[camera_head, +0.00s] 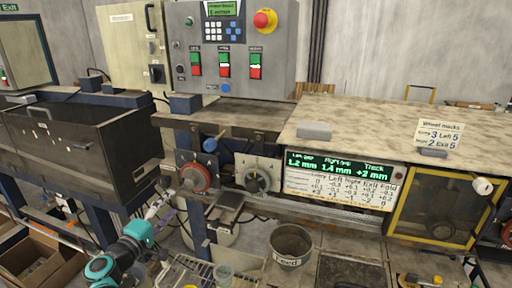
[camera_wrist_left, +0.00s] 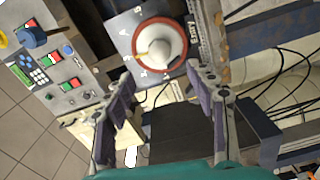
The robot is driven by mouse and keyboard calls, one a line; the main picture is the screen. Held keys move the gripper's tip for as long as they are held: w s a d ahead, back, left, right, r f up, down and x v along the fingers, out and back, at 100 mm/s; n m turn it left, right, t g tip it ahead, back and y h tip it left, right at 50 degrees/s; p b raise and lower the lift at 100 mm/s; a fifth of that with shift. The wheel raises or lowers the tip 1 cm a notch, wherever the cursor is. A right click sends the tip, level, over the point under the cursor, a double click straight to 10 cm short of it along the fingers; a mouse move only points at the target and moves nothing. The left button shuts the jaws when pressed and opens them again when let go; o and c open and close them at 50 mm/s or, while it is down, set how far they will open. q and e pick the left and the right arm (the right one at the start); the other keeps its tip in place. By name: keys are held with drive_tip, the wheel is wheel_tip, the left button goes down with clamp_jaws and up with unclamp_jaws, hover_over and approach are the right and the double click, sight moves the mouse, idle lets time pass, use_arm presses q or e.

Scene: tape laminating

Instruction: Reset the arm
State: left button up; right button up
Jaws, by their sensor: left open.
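My left gripper (camera_head: 163,200) is at the lower left in the head view, at the end of my teal and white arm. In the left wrist view its two fingers (camera_wrist_left: 164,84) are spread apart with nothing between the tips. A red round dial (camera_head: 195,178) with a pale knob is on the machine front, up and right of the gripper. This dial (camera_wrist_left: 160,45) shows ahead of the open fingers in the left wrist view, apart from them. A second dial (camera_head: 257,181) with a dark knob sits to its right. My right gripper is out of view.
A control panel (camera_head: 232,50) with a red stop button stands at the back. A dark open bin (camera_head: 75,135) is at left. A green display (camera_head: 338,165) and a yellow-framed door (camera_head: 440,208) are at right. A metal can (camera_head: 291,246) stands low in front.

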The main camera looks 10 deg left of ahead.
use_arm(q)
drive_tip(key=s+d+f+m+g+h+b, duration=0.1)
drive_tip(key=s+d+f+m+g+b, duration=0.2)
drive_tip(key=d+f, duration=0.5)
drive_tip(key=s+d+f+m+g+h+b, duration=0.15)
drive_tip(key=d+f+m+g, duration=0.3)
drive_tip(key=d, duration=0.75)
drive_tip(key=s+d+f+m+g+y+b, duration=0.1)
drive_tip(key=s+f+m+y, duration=0.1)
drive_tip(key=s+f+m, duration=0.2)
drive_tip(key=s+d+f+m+g+y+b, duration=0.1)
drive_tip(key=s+f+m+g, duration=0.1)
drive_tip(key=s, duration=0.7)
drive_tip(key=shift+d+f+m+y, duration=0.2)
drive_tip(key=shift+f+m+y, duration=0.15)
drive_tip(key=shift+f+m, duration=0.6)
drive_tip(key=shift+s, duration=0.1)
